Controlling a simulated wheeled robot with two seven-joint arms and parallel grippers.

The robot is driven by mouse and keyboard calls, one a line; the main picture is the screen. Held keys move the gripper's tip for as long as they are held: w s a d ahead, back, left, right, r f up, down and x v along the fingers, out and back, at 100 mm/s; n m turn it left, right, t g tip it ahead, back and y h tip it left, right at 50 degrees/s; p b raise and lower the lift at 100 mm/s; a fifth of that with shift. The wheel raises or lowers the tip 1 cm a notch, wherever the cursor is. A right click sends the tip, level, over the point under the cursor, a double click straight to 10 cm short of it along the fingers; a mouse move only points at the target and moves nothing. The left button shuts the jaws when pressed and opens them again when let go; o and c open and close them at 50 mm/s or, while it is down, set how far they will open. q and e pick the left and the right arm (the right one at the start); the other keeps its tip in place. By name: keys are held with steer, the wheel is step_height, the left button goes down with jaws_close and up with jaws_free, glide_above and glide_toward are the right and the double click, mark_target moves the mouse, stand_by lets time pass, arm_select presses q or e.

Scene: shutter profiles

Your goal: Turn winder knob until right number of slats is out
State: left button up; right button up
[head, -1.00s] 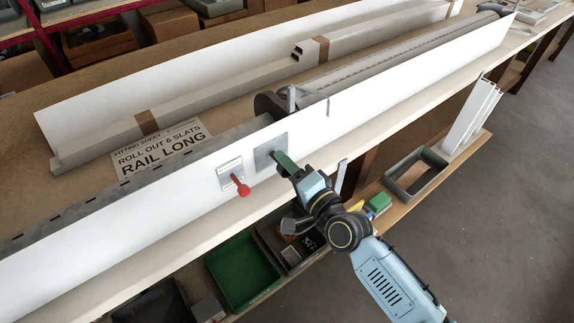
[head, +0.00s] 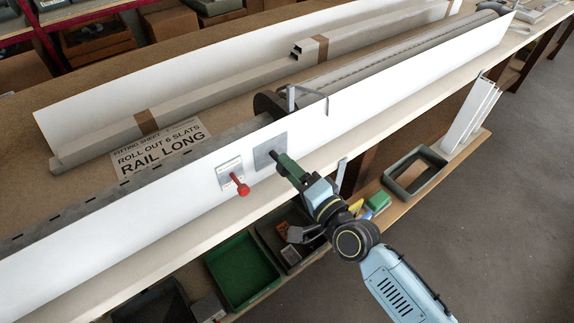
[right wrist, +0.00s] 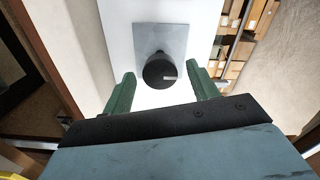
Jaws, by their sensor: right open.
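In the head view my right gripper (head: 279,160) reaches the plate from the front. The grey slats (head: 110,188) lie behind the panel, partly hidden by it. My left gripper is not in view.
A fitting sheet (head: 160,150) reads "ROLL OUT 6 SLATS RAIL LONG". A red lever (head: 240,186) sticks out left of the plate. Grey rails (head: 210,93) lie behind. Green (head: 243,270) and grey (head: 415,172) trays stand on the shelf below the bench.

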steer(key=v, duration=1.1)
